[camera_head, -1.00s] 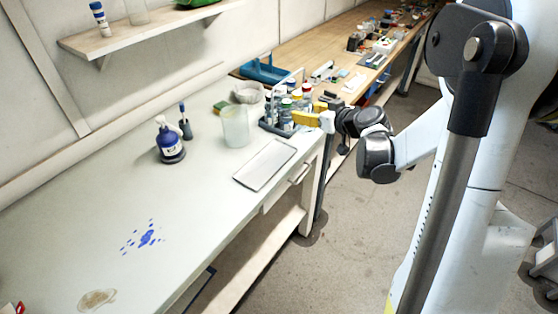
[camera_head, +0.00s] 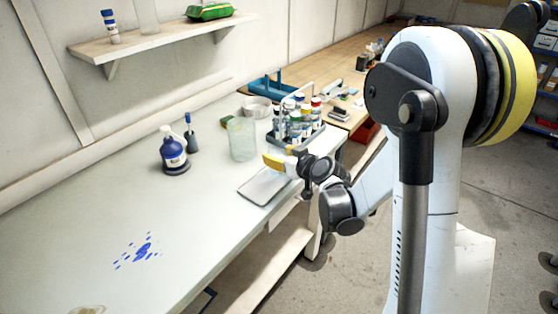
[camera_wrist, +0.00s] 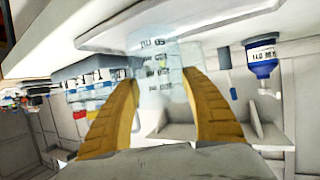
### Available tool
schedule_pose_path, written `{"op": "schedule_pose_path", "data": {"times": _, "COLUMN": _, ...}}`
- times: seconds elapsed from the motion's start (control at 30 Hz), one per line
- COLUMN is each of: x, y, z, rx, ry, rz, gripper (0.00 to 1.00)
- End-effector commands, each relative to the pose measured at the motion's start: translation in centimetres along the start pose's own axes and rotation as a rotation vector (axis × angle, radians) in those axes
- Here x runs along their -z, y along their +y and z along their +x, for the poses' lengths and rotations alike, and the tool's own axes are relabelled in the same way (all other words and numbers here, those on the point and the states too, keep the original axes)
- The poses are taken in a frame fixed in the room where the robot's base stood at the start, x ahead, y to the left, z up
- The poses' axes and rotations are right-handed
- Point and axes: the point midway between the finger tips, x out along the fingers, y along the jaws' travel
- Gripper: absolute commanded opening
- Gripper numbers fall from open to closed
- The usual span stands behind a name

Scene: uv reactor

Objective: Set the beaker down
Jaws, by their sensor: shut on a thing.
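The beaker (camera_head: 242,139) is a clear, pale cylinder, upright at the bench, left of my gripper in the head view. In the upside-down wrist view the beaker (camera_wrist: 160,68), with dark printed marks, is between my gripper's two yellow fingers. My gripper (camera_wrist: 160,78) is shut on it. In the head view my gripper (camera_head: 272,160) reaches in from the right, low by the beaker's side. The beaker's base is at or close to the bench top; I cannot tell whether it touches.
A flat tray (camera_head: 254,192) lies in front of the beaker. A bottle caddy (camera_head: 312,134) stands to the right, a blue bottle (camera_head: 173,152) to the left. A white dish (camera_head: 257,105) and green sponge (camera_head: 227,121) are behind. The bench's left part is clear except for blue spots (camera_head: 140,250).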

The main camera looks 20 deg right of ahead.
Motion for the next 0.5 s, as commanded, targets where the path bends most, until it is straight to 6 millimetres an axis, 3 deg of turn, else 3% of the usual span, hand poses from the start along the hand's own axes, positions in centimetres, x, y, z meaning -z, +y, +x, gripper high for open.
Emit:
{"op": "schedule_pose_path", "data": {"times": 0.37, "x": -0.71, "y": 0.03, "z": 0.27, "rx": 0.0, "ry": 0.0, "rz": 0.0, "gripper": 0.24}}
{"op": "schedule_pose_path", "data": {"times": 0.4, "x": -0.69, "y": 0.03, "z": 0.26, "rx": 0.0, "ry": 0.0, "rz": 0.0, "gripper": 0.61}}
{"op": "schedule_pose_path", "data": {"times": 0.47, "x": -0.62, "y": 0.03, "z": 0.23, "rx": 0.0, "ry": 0.0, "rz": 0.0, "gripper": 0.76}}
{"op": "schedule_pose_path", "data": {"times": 0.5, "x": -0.61, "y": 0.03, "z": 0.22, "rx": 0.0, "ry": 0.0, "rz": 0.0, "gripper": 0.76}}
